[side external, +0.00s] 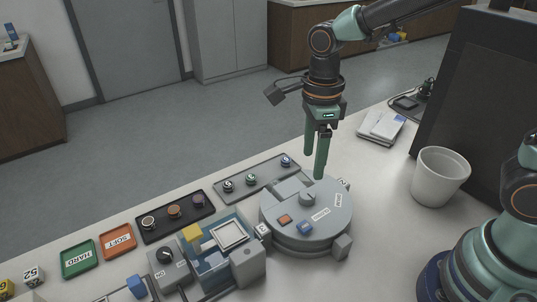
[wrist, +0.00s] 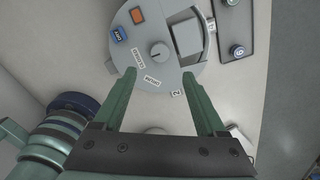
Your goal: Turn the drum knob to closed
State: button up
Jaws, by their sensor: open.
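The round grey drum (side external: 275,212) stands on the bench at the middle of the side view. Its small grey knob (side external: 307,199) sits on the top, and also shows in the wrist view (wrist: 159,54).
An orange button (side external: 285,219) and a blue button (side external: 305,228) are on the drum top. A blue-grey press unit (side external: 215,262) stands close left. A dark tray (side external: 255,184) with small round pieces lies behind. A white cup (side external: 440,176) stands right.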

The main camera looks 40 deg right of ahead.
jog(key=shift+r, duration=1.35)
jog(key=shift+d, duration=0.1)
jog(key=s+d+r+n+t, duration=0.2)
jog(key=d+n, duration=0.3)
jog(key=n, duration=0.6)
jog(key=s+d+r+n+t, duration=0.3)
jog(key=d+n, duration=0.3)
jog(key=n, duration=0.6)
jog(key=shift+r+t, duration=0.3)
jog(key=shift+r, duration=0.25)
